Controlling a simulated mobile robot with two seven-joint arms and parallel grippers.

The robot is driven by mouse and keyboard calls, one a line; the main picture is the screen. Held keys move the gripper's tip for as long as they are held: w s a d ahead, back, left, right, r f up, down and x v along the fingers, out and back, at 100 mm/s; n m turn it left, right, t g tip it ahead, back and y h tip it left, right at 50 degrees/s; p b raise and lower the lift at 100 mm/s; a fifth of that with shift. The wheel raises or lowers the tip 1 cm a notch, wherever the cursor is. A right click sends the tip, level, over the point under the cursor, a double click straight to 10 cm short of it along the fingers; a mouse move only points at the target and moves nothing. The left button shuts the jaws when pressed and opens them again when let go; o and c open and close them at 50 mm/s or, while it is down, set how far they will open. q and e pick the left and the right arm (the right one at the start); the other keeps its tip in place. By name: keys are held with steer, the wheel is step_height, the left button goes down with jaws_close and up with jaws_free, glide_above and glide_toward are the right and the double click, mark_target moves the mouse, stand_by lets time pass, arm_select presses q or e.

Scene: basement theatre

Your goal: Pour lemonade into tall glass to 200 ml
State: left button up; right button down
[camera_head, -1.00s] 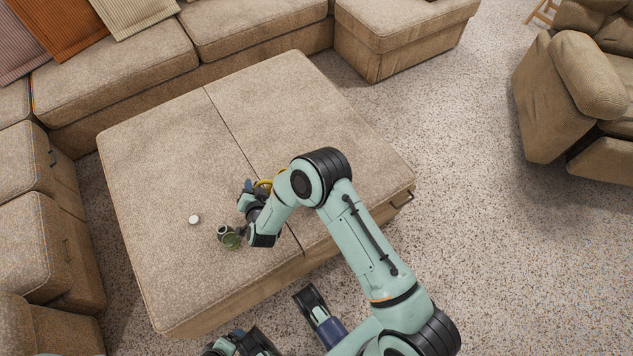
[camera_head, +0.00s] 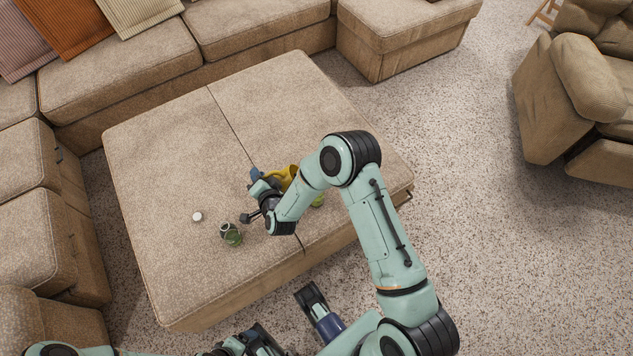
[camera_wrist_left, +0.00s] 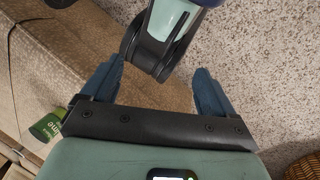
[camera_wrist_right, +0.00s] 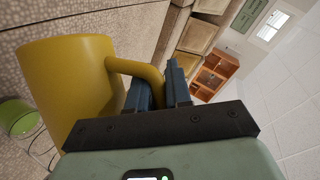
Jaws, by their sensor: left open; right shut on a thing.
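A yellow jug (camera_head: 285,178) is over the right half of the ottoman, partly hidden by my right arm. My right gripper (camera_head: 262,186) is shut on its handle; the jug (camera_wrist_right: 65,85) and handle also show in the right wrist view. I cannot see the lemonade inside. A small clear glass with green in it or on it (camera_head: 231,235) stands on the ottoman, left of the jug and apart from it. My left gripper (camera_wrist_left: 157,88) is open and empty, low in front of the ottoman. I see no fill level.
A white round item (camera_head: 197,216) lies left of the glass on the ottoman (camera_head: 165,150). A green item (camera_head: 318,200) is partly hidden beside my right arm; a green labelled item (camera_wrist_left: 47,127) shows in the left wrist view. The ottoman's back is clear. Sofas surround it.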

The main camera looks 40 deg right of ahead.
arm_select(q)
steer(key=shift+s+d+r+g+p, duration=0.25)
steer(key=shift+s+r+p, duration=0.15)
steer(key=shift+s+r, duration=0.15)
steer(key=shift+s+d+r+g+p, duration=0.2)
steer(key=shift+s+r+p, duration=0.15)
steer(key=shift+s+r, duration=0.15)
arm_select(e)
steer(key=shift+s+d+r+m+t+y, duration=0.15)
steer(key=shift+d+r+m, duration=0.15)
steer(key=shift+r, duration=0.25)
steer(key=shift+s+d+r+m+t+y, duration=0.1)
steer(key=shift+d+r+m+y, duration=0.15)
steer(key=shift+r, duration=0.35)
steer(key=shift+s+d+r+m+t+y, duration=0.15)
steer(key=shift+d+r+m, duration=0.2)
steer(key=shift+r, duration=0.2)
stand_by(1.5)
arm_select(q)
steer(key=shift+f, duration=0.1)
arm_select(e)
steer(key=shift+a, duration=0.1)
